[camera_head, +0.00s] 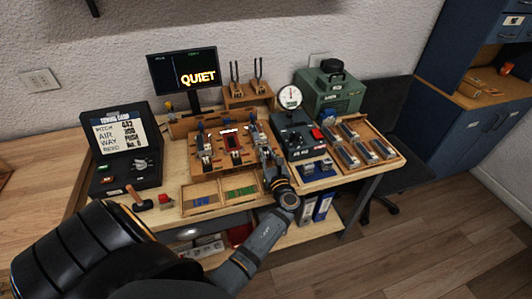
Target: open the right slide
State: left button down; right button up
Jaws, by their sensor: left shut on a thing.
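The wooden piano-action stand (222,160) sits mid-table, with several upright mechanisms in a row and a red part in the middle. My left arm reaches in from the lower left. My left gripper (265,153) is at the right end of the stand, shut on a small part there that appears to be the right slide. The gripper hides most of that part, so I cannot tell how far the slide stands open. My right gripper is not in view.
Two shallow trays marked LOW and HIGH (209,200) lie in front of the stand. A black case with a tuning card (125,137) is at left. A dark gauge box (296,137), a green machine (335,92) and a tray of several blocks (386,139) fill the right.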

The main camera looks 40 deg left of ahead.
pick_arm(q)
jog(key=c, duration=1.4)
grip_release()
jog(key=shift+o, duration=0.9)
notch_tip(320, 180, up, 10)
jog(key=shift+f, duration=0.1)
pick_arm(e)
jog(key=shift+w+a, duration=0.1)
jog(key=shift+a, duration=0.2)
